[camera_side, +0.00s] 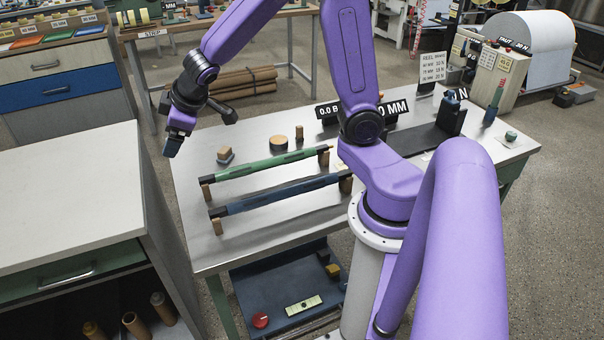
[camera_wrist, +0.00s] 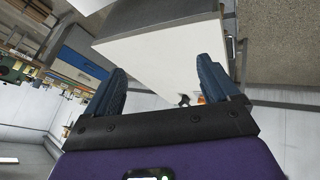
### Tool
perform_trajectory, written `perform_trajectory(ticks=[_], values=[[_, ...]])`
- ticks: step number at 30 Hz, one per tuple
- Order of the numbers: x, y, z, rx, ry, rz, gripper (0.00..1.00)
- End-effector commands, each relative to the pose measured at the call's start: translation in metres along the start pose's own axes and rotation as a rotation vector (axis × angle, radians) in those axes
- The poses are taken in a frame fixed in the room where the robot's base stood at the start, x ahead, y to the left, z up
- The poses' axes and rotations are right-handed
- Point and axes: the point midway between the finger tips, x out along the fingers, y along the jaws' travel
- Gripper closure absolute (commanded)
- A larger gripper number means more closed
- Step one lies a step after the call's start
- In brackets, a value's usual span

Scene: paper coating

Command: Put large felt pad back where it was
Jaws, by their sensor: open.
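My gripper (camera_side: 173,146) hangs above the left end of the steel table, near the gap beside the white-topped cabinet. In the wrist view my gripper (camera_wrist: 162,82) is open, with nothing between its two blue fingers. On the table, a round tan pad with a dark edge (camera_side: 278,143) and a squarish tan block (camera_side: 225,155) lie to the right of my gripper, apart from it. I cannot tell for certain which is the large felt pad. A small tan block (camera_side: 299,132) stands beside the round pad.
A green bar (camera_side: 262,166) and a blue bar (camera_side: 278,194) rest on small blocks along the table. A black stand (camera_side: 423,139) is at the right. A white-topped cabinet (camera_side: 65,190) stands left. A blue lower shelf (camera_side: 270,288) holds a red disc (camera_side: 260,320). The table's front-left is clear.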

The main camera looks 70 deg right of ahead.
Motion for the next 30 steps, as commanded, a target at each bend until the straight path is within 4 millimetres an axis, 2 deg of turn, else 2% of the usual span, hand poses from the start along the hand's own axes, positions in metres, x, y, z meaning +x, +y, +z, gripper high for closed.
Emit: perform_trajectory(ticks=[1, 3, 5, 9, 12, 16, 21, 30], values=[[-0.018, -0.018, 0.011, -0.037, -0.020, -0.029, 0.12], [-0.039, -0.041, 0.031, -0.090, -0.060, -0.074, 0.12], [-0.058, -0.060, 0.051, -0.140, -0.098, -0.121, 0.12], [-0.100, -0.100, 0.104, -0.277, -0.191, -0.251, 0.12], [-0.128, -0.120, 0.142, -0.377, -0.251, -0.351, 0.12], [-0.154, -0.137, 0.181, -0.482, -0.311, -0.458, 0.12], [-0.170, -0.144, 0.204, -0.546, -0.345, -0.526, 0.12], [-0.171, -0.145, 0.205, -0.551, -0.349, -0.532, 0.12]])
